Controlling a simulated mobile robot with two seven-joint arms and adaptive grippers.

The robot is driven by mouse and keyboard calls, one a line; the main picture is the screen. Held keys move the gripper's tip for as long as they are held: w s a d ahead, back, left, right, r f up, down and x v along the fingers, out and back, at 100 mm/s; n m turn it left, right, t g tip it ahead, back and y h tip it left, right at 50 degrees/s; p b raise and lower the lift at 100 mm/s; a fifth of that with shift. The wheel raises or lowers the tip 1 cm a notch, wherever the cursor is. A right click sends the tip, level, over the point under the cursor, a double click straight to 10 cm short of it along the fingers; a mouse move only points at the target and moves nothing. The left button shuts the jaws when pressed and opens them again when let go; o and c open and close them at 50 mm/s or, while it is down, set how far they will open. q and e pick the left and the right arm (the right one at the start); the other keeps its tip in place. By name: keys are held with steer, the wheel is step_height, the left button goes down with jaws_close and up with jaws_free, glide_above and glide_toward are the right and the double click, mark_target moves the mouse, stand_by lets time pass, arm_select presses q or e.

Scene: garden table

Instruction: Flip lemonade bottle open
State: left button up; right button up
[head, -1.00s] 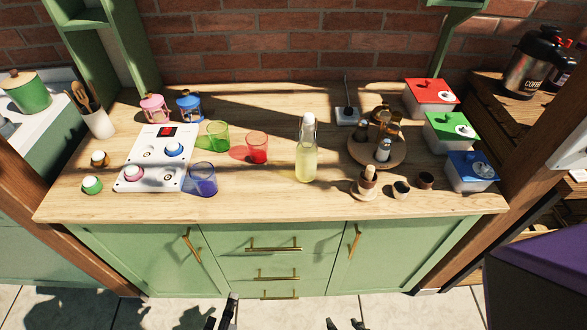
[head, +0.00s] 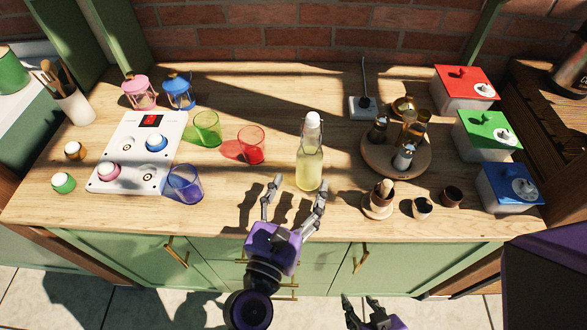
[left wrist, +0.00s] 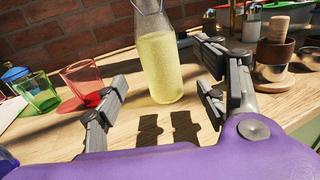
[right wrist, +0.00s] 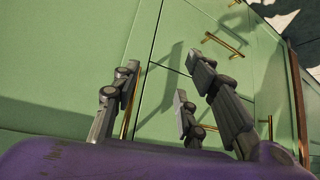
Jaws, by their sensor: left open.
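The lemonade bottle (head: 310,167) stands upright on the wooden counter. It is clear glass with pale yellow liquid and a white stopper (head: 312,119) on top. My left gripper (head: 296,190) is open just in front of the bottle, its fingers pointing toward it, apart from it. In the left wrist view the bottle (left wrist: 158,65) stands beyond and between the open fingers (left wrist: 160,92); its top is cut off. My right gripper (head: 362,308) is low in front of the cabinet, empty. In the right wrist view its fingers (right wrist: 165,90) are spread before the green cabinet doors.
A red glass (head: 251,147), a green glass (head: 207,130) and a blue glass (head: 184,184) stand left of the bottle. A round wooden tray (head: 375,160) with small bottles is to its right. The counter behind the bottle is clear.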

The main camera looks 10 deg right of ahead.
mark_target(305, 175)
arm_select(q)
steer(key=p+x, duration=0.1)
steer(key=x, duration=0.4)
steer(key=shift+w+d+r, duration=0.15)
steer(key=shift+w+d, duration=0.05)
steer(key=shift+w, duration=0.1)
steer(key=shift+w+d, duration=0.3)
steer(key=shift+w, duration=0.2)
arm_select(e)
steer(key=shift+s+r, duration=0.3)
steer(key=shift+s, duration=0.35)
arm_select(q)
steer(key=c, duration=1.6)
arm_select(e)
steer(key=shift+w+r, duration=0.1)
arm_select(q)
jaws_close()
arm_select(e)
jaws_close()
